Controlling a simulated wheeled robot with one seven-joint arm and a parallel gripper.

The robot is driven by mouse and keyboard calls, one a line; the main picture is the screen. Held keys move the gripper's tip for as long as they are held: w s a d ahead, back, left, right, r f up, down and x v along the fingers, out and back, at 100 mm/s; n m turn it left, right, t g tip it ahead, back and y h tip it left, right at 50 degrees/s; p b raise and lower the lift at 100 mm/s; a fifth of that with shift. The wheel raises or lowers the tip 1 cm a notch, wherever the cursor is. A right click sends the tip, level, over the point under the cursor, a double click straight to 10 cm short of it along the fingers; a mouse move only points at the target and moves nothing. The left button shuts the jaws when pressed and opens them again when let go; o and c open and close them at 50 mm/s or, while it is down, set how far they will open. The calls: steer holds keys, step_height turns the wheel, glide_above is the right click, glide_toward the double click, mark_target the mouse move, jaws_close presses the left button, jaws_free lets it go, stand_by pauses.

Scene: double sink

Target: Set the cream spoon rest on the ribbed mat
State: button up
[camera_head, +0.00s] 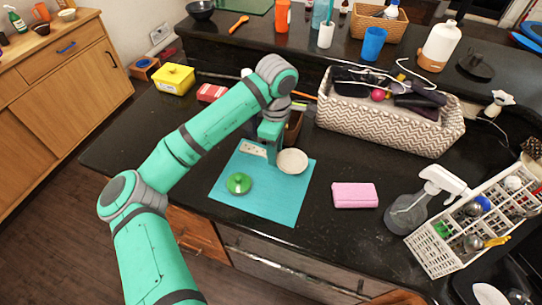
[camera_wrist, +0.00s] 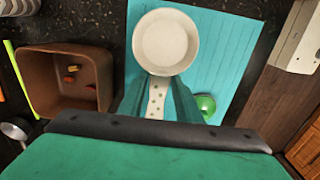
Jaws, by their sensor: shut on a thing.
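The cream spoon rest (camera_head: 292,161) shows as a round shallow dish over the far right part of the turquoise ribbed mat (camera_head: 260,205). In the wrist view its dish (camera_wrist: 165,42) lies just beyond my fingertips, with the mat (camera_wrist: 225,50) below and to its right. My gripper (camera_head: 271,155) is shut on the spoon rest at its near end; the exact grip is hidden. A pale spotted strip (camera_wrist: 157,100) shows between the fingers; I cannot tell whether it joins the dish. Whether the dish touches the mat is unclear.
A green round lidded thing (camera_head: 238,183) sits on the mat's left part. A brown bin (camera_wrist: 65,80) stands beside the mat. A pink sponge (camera_head: 355,195), spray bottle (camera_head: 410,210) and white rack (camera_head: 470,225) are to the right. A patterned basket (camera_head: 390,125) stands behind.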

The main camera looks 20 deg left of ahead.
steer(key=shift+w+a+f, duration=0.1)
steer(key=shift+w+f, duration=0.05)
steer(key=shift+f, duration=1.55)
steer(key=shift+f, duration=0.15)
steer(key=o, duration=1.2)
step_height(320, 180, up, 12)
steer(key=shift+r, duration=0.15)
